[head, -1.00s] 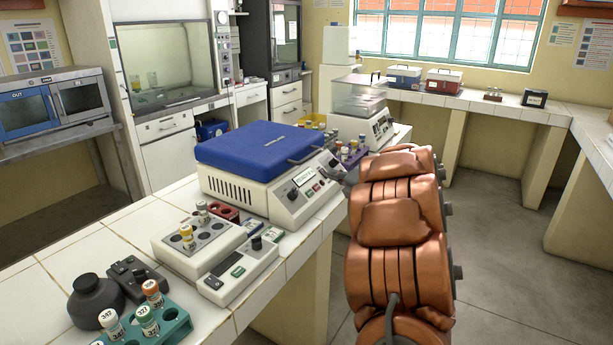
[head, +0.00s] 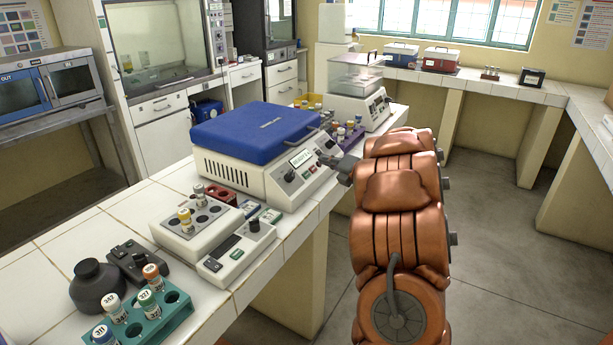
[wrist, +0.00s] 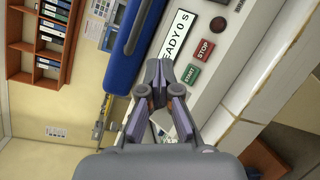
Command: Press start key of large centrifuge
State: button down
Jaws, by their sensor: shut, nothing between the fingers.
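The large centrifuge (head: 232,164) stands on the tiled bench with its blue lid (head: 255,132) shut. In the wrist view its panel appears turned sideways, with a display (wrist: 178,36) reading "READY 0 S". The red STOP key (wrist: 204,50) and the green START key (wrist: 191,74) are below the display's end. My gripper (wrist: 160,72) is shut and empty, its fingertips over the panel just left of the START key in that view. I cannot tell whether they touch the panel. In the head view my gripper (head: 345,166) is at the panel's right end, partly hidden by my arm.
A smaller machine with a clear lid (head: 355,75) stands behind the centrifuge. Vials in a purple rack (head: 350,136) are close to my gripper. A vial block (head: 185,235), a small control box (head: 235,250) and a teal rack (head: 165,325) are nearer. The floor at right is clear.

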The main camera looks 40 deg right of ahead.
aim_at(307, 175)
jog(key=shift+w+a+f+b, duration=0.3)
jog(key=shift+w+f+b, duration=0.35)
jog(key=shift+w+f, duration=0.35)
jog(key=shift+w+a+f+b, duration=0.25)
jog(key=shift+w+f+b, duration=0.5)
jog(key=shift+f, duration=0.4)
jog(key=shift+w, duration=0.1)
